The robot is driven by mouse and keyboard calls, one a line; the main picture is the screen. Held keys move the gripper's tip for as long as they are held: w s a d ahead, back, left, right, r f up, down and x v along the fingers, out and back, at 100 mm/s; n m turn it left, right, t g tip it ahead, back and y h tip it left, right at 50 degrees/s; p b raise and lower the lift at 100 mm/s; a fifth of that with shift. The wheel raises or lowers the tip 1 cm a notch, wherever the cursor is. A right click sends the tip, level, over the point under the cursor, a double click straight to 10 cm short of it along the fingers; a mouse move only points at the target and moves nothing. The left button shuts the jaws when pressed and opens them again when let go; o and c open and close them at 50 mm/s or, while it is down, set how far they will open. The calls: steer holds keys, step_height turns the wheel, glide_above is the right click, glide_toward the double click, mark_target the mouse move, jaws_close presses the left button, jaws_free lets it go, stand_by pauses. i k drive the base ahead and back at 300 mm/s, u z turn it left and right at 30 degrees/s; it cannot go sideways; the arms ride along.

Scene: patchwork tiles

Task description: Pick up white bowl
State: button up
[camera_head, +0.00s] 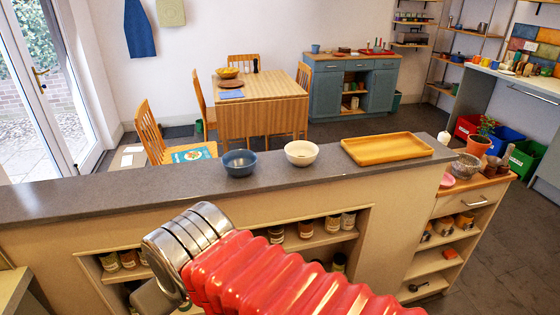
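The white bowl (301,153) stands upright on the grey counter top (90,196), near its middle. A dark blue bowl (239,163) stands just to its left, apart from it. My red ribbed arm with silver rings reaches in from the bottom of the view, in front of the counter. My gripper (154,298) seems to be the grey part below the silver rings, lower and to the left of the white bowl and apart from it. Its fingers are not clearly visible, so I cannot tell whether it is open.
A wooden tray (387,149) lies on the counter, right of the white bowl. Open shelves with jars (305,229) sit below the counter top. A potted plant (480,140) and a glass bowl (466,166) stand on the unit at right. The counter's left stretch is clear.

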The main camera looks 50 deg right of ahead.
mark_target(301, 153)
steer(key=u, duration=1.6)
steer(key=k, duration=0.7)
steer(key=z, duration=1.8)
